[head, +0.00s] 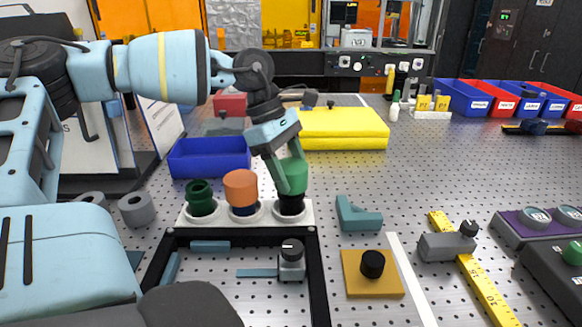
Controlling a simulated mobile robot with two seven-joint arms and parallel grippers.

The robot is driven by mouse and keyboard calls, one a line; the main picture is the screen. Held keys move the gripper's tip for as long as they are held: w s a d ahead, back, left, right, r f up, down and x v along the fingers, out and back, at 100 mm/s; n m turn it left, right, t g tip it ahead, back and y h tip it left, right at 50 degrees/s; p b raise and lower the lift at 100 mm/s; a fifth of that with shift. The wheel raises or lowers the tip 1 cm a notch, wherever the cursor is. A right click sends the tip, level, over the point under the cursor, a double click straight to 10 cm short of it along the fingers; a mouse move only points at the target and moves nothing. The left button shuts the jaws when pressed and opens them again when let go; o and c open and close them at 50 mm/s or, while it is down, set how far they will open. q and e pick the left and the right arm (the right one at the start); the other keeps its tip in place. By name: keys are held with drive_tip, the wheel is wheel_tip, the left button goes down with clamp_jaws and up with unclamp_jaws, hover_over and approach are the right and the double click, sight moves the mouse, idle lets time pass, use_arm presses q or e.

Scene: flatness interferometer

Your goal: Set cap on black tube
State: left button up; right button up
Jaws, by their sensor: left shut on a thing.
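My left gripper (290,186) is shut on a green cap (297,174), its fingers partly covering the cap's left side. The cap is upright directly over the black tube (290,205), which stands in the right-hand place of a white rack (222,219). The cap's lower edge meets the tube's top in the picture; I cannot tell whether it is seated or just above. An orange cap (241,185) sits on a dark blue tube (243,210) in the middle place. A dark green piece (201,196) stands in the left place. My right gripper is not in view.
A blue bin (209,158) and a yellow case (343,129) stand behind the rack. A black frame (318,275) lies in front, with a small knobbed block (291,262) inside. A teal angle piece (357,215) is to the right.

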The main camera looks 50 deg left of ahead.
use_arm(q)
drive_tip(key=shift+f+b, duration=0.45)
drive_tip(key=shift+f, duration=0.3)
drive_tip(key=o, duration=1.1)
